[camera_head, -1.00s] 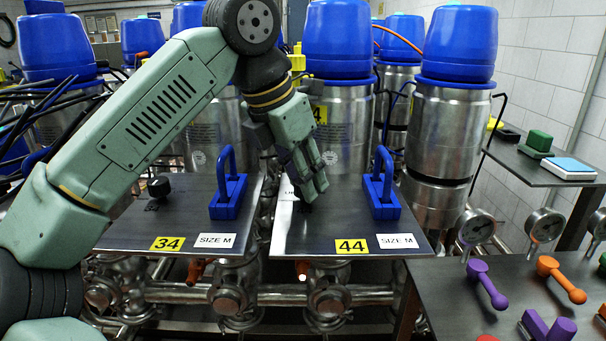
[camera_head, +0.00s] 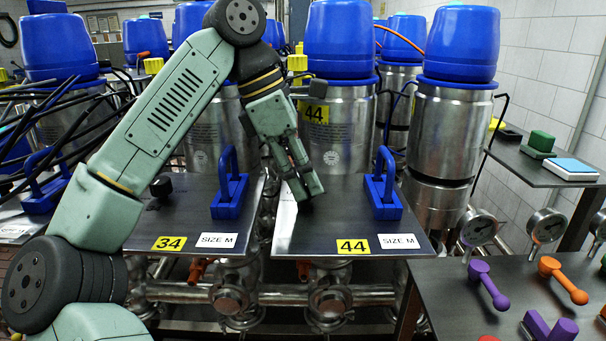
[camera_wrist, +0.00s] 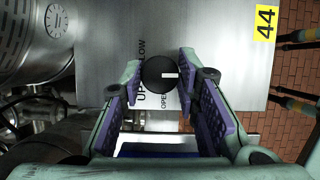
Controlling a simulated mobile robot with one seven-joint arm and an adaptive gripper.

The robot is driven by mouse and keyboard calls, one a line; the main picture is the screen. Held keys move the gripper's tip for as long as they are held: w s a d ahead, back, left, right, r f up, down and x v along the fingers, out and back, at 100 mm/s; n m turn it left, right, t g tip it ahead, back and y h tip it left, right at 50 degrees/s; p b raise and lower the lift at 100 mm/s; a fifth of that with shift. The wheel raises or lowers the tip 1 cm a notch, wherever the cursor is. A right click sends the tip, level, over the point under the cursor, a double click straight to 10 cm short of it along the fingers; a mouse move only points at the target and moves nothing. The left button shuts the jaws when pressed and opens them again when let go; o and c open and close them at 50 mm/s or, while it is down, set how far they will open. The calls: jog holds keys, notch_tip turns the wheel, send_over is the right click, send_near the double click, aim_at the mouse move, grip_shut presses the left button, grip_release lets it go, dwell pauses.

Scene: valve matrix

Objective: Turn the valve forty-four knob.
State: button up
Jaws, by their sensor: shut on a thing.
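The valve forty-four plate is a grey metal panel (camera_head: 345,222) with a yellow "44" label (camera_head: 352,246) at its front edge. Its knob is hidden behind my fingers in the head view. In the wrist view the round black knob (camera_wrist: 160,75) with a white pointer mark sits between my two fingertips, beside printed words, of which "OPE" and "LOW" can be read. My gripper (camera_head: 305,194) reaches down to the plate's left part. In the wrist view my gripper (camera_wrist: 163,72) has a purple-padded finger on each side of the knob, shut on it.
A blue handle (camera_head: 383,190) stands on the plate right of my gripper. The neighbouring "34" plate (camera_head: 190,215) has its own black knob (camera_head: 161,186) and blue handle (camera_head: 229,190). Tall steel tanks with blue caps stand behind. A table (camera_head: 450,300) with coloured handles is at right.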

dwell(0.5)
jog(key=o, duration=1.2)
jog(key=shift+c, duration=0.2)
jog(key=v, duration=0.7)
jog(key=shift+r, duration=0.25)
jog(key=shift+a, duration=0.1)
